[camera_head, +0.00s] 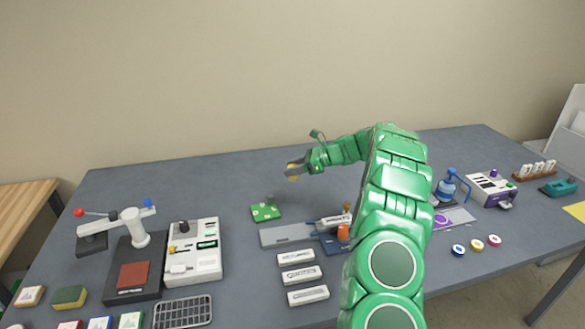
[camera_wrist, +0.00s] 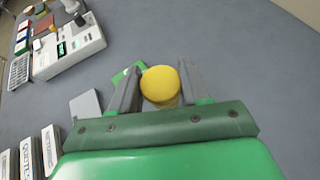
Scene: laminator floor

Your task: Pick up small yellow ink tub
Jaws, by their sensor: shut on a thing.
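The small yellow ink tub (camera_wrist: 160,84) is between the two grey fingers of my gripper (camera_wrist: 157,88) in the wrist view. Its round yellow top faces the camera and its lower body is partly hidden. In the head view my gripper (camera_head: 294,168) is over the back middle of the table, with a bit of the yellow tub (camera_head: 293,178) showing at the fingers. The gripper is shut on the tub and appears to hold it above the table top.
A green board (camera_head: 266,212) lies below and left of my gripper. A red-pad press (camera_head: 133,275) and a white device (camera_head: 194,252) stand at left. Several white labelled blocks (camera_head: 301,275) lie in front. Small round tubs (camera_head: 476,244) sit at right. The back left table is clear.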

